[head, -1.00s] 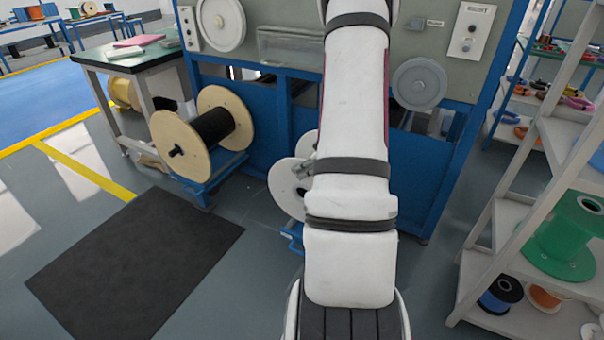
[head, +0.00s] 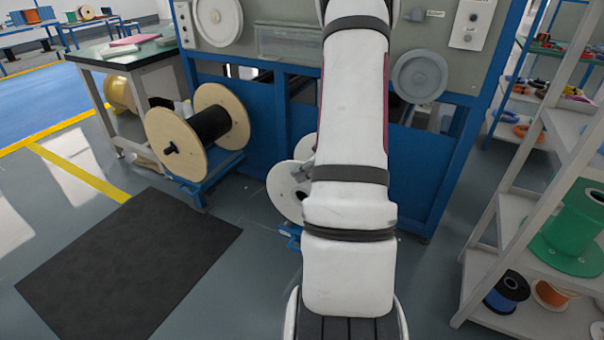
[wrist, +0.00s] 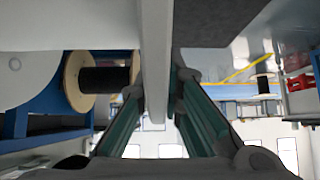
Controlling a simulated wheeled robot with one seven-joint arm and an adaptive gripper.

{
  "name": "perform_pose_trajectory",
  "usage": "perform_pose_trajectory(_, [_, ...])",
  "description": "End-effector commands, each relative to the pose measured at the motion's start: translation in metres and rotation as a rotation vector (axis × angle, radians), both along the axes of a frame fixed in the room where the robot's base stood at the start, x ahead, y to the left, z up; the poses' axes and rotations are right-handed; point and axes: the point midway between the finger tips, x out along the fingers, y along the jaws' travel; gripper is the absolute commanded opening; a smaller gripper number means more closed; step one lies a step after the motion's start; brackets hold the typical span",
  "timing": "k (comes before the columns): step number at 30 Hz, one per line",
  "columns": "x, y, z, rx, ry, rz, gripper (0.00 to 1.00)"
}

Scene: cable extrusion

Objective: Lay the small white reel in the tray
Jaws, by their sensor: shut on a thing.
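In the wrist view my gripper (wrist: 158,100) is shut on a pale, narrow strip that runs down between its dark green fingers. It appears to be the small white reel (wrist: 155,45), its flange seen edge-on; the rest of it cannot be made out. No tray can be clearly made out in either view.
A white-flanged reel (head: 286,192) sits low at the machine (head: 440,165), partly behind my arm. A wooden reel with black cable (head: 185,148) stands to its left. A shelf rack (head: 515,262) stands close on the right. The dark mat (head: 125,265) is clear.

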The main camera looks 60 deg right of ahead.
Motion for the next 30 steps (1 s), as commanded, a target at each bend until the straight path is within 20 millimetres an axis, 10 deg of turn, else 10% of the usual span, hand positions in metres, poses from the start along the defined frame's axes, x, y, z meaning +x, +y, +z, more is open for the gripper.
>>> perform_pose_trajectory(30, [0.000,0.000,-0.051,0.000,0.001,0.001,0.00])
